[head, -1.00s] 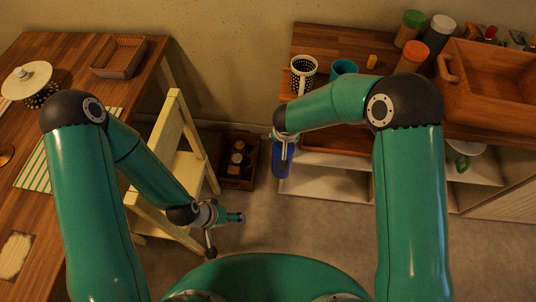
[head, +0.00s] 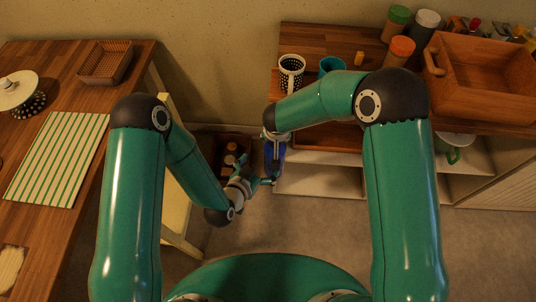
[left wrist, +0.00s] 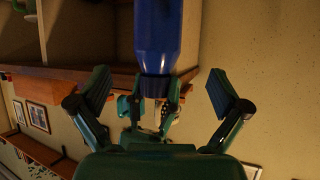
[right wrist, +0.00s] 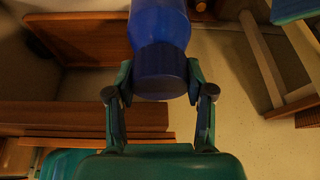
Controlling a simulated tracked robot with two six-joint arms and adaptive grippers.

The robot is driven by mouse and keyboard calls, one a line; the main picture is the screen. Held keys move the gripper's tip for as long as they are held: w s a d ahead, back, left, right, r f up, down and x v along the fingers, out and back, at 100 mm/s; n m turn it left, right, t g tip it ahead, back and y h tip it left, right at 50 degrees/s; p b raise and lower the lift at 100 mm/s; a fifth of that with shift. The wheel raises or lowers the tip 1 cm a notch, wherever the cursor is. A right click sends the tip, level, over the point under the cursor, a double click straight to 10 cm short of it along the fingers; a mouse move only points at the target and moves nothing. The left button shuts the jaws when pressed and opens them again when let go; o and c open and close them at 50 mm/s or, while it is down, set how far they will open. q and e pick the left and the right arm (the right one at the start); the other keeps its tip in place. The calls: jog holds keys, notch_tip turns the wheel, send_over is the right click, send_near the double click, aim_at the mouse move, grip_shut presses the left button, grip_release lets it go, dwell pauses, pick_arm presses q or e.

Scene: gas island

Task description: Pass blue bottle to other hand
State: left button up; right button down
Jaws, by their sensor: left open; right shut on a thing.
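The blue bottle (head: 274,158) hangs below my right gripper (head: 275,139) in the head view. My right gripper is shut on the bottle's capped end, as the right wrist view shows with the bottle (right wrist: 160,45) between its fingers. My left gripper (head: 262,173) is open beside the bottle's lower part. In the left wrist view the bottle (left wrist: 158,40) stands ahead, between the spread left fingers (left wrist: 168,95), with gaps on both sides. Behind it the right gripper's fingers (left wrist: 150,108) show at the bottle's narrow dark end.
A shelf unit (head: 320,180) with a wooden top stands close to the right of the bottle. A dotted cup (head: 291,72) and teal cup (head: 331,66) stand on it. A crate (head: 226,150) with jars sits on the floor behind. A table (head: 60,230) is at left.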

pick_arm(q)
jog(key=x, duration=1)
jog(key=shift+w, duration=0.1)
pick_arm(e)
jog(key=shift+w, duration=0.1)
pick_arm(q)
jog(key=c, duration=1.6)
jog(key=shift+w, duration=0.1)
jog(key=shift+c, duration=0.5)
pick_arm(e)
jog(key=shift+c, duration=1.7)
grip_release()
